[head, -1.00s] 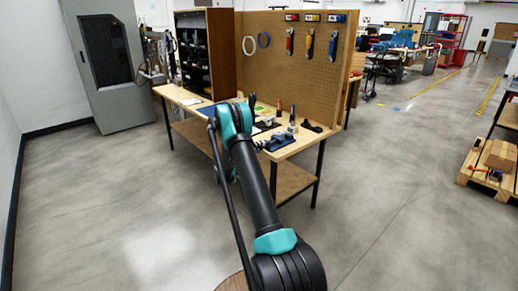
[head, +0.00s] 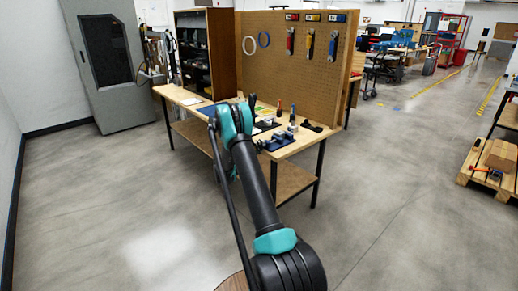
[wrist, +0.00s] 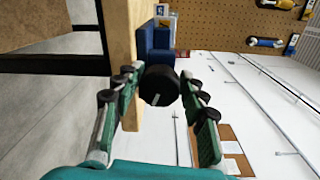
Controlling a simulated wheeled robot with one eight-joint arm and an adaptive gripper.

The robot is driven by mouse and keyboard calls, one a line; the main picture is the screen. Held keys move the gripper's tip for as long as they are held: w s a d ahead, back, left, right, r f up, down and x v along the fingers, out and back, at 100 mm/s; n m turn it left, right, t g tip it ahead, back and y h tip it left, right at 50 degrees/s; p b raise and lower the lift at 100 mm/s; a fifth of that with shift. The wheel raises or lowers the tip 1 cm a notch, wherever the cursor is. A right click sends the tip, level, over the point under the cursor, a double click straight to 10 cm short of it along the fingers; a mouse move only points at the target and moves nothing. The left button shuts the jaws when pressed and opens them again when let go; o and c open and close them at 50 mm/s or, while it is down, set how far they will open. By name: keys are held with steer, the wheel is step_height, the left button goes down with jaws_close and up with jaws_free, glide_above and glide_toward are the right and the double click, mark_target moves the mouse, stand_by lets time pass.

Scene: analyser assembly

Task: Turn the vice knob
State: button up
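The vice knob (wrist: 160,86) is a round black cap with a short white mark, in the middle of the wrist view. It sits at the near end of the blue vice (wrist: 155,41), which is by the wooden table edge. In the head view the vice (head: 281,140) is at the table's near right corner. My gripper (wrist: 166,77) is open, with one green-and-black finger on each side of the knob. Gaps show between the fingers and the knob. In the head view my arm hides most of the gripper.
The wooden workbench (head: 182,96) carries several small tools and parts. A pegboard (head: 280,75) with hanging tools stands along its back, and a dark shelf cabinet (head: 222,50) at its left. The floor (head: 400,200) to the right is clear up to a pallet (head: 487,172).

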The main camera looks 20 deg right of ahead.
steer(key=shift+o, duration=0.9)
steer(key=shift+d, duration=0.1)
steer(key=v, duration=1.2)
